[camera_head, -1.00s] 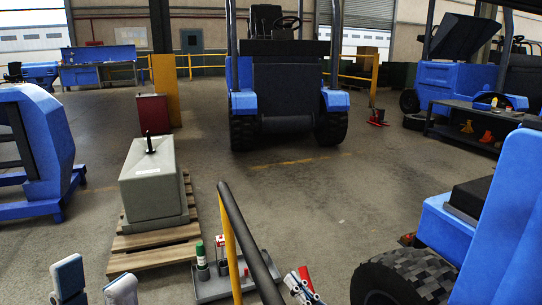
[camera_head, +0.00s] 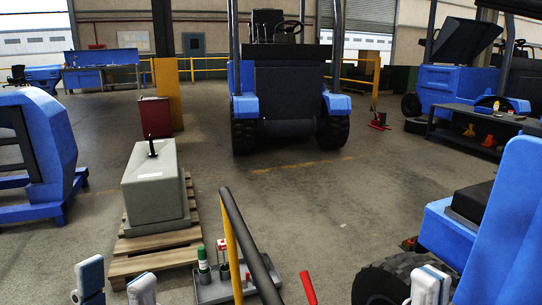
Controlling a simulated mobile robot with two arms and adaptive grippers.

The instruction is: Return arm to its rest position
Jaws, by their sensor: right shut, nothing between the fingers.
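My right gripper (camera_head: 430,284) shows at the bottom edge, right of centre, in front of the dark tyre of a blue vehicle (camera_head: 452,238). Its white and blue fingers are together with nothing between them. My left gripper (camera_head: 117,281) is at the bottom left, below the wooden pallet. Its two fingers stand apart and the gap between them is empty. Most of both arms lies outside the picture.
A grey counterweight block (camera_head: 153,195) sits on a pallet (camera_head: 150,258). A grey tray (camera_head: 213,291) holds a green-capped bottle (camera_head: 203,260). A black and yellow rail (camera_head: 233,225) stands mid-front. A red handle (camera_head: 308,288) rises right of it. A forklift (camera_head: 288,90) stands behind.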

